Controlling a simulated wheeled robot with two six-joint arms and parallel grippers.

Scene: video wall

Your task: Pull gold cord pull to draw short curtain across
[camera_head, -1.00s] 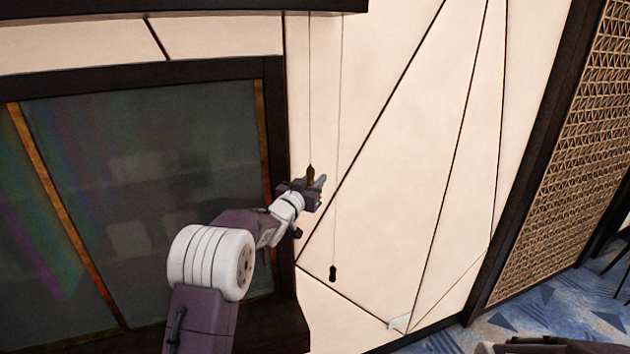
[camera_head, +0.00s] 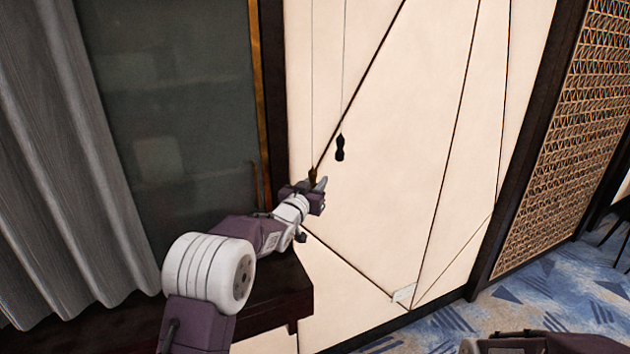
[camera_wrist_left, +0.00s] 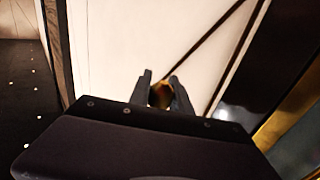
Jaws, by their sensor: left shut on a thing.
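The gold cord pull (camera_head: 313,174) hangs at the end of a thin cord just right of the window frame. My left gripper (camera_head: 318,187) is shut on it. The left wrist view shows the gold pull (camera_wrist_left: 160,94) between the two dark fingertips of my left gripper (camera_wrist_left: 160,88). The grey curtain (camera_head: 65,150) hangs in folds over the left part of the dark window. A dark cord pull (camera_head: 340,149) hangs on a second cord to the right, apart from my gripper. A part of my right arm shows at the lower right edge; its gripper is not visible.
The dark window glass (camera_head: 185,120) and its frame are behind my left arm. A dark sill (camera_head: 275,295) juts out below it. A lattice screen (camera_head: 560,130) stands at the right above blue carpet (camera_head: 545,295).

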